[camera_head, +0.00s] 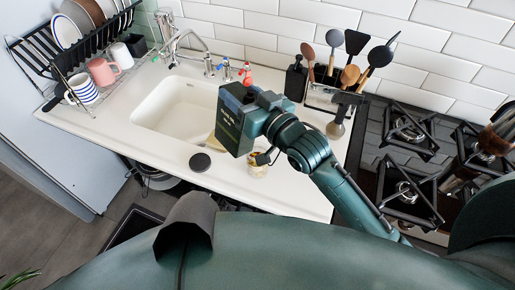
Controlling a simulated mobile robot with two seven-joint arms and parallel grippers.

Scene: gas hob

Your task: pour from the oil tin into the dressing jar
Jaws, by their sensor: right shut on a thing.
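The dark green oil tin (229,127) with pale lettering is in my right gripper (252,103). The gripper is shut on it from the right, and its fingertips are partly hidden by the tin and the wrist. The tin leans a little and appears above the counter near the sink's right edge. The dressing jar (258,171), small with pale contents, stands on the counter just below and right of the tin in the picture. Part of its top is hidden by my right gripper and arm. I cannot see any flow of oil. My left gripper is not in view.
A dark round disc (200,162) lies on the white counter (285,195) left of the jar. The sink (170,108) is behind it. A utensil holder (330,98) stands at the back, the gas hob (410,140) right, and a dish rack (85,55) far left.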

